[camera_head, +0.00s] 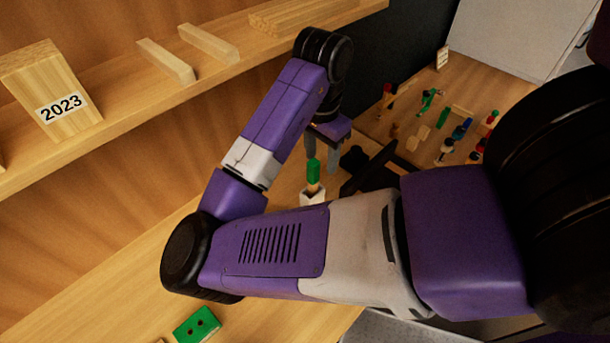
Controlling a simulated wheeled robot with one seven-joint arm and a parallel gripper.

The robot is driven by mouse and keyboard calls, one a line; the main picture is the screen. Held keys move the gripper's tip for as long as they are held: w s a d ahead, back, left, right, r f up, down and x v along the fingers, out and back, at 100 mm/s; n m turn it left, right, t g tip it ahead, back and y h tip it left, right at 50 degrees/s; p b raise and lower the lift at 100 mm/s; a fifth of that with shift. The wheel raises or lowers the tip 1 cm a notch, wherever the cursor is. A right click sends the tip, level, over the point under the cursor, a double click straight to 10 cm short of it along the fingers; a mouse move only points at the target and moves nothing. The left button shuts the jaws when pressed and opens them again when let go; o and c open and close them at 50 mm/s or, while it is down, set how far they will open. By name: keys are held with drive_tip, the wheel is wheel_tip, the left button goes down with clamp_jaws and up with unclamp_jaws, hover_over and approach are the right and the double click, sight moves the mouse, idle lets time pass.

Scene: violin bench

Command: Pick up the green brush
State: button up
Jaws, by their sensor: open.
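The green brush (313,171) stands roughly upright in a small white holder (312,197) on the wooden bench. Its green end is up, and a light wooden-coloured part shows below it. My gripper (322,160) is above and very close to the brush, with its grey fingers pointing down and apart. The green end shows just below the left finger. I cannot tell whether a finger touches it. My own arm hides much of the bench around the holder.
A dark object (368,172) lies just right of the holder. A green block with two holes (197,325) is at the lower left. A shelf (120,100) with wooden pieces and a "2023" block (52,92) runs along the left. Several small coloured items stand on another wooden surface (480,90) behind.

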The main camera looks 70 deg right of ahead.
sight(313, 181)
drive_tip(key=shift+w+a+y, duration=0.3)
drive_tip(key=shift+w+a, duration=0.05)
drive_tip(key=shift+a, duration=0.2)
drive_tip(key=shift+w+a+f, duration=0.1)
drive_tip(key=shift+f, duration=0.2)
drive_tip(key=f, duration=0.7)
drive_tip(key=shift+w+a+f+p, duration=0.1)
drive_tip(key=shift+w+p, duration=0.15)
drive_tip(key=shift+p, duration=0.05)
drive_tip(key=shift+c, duration=0.5)
clamp_jaws()
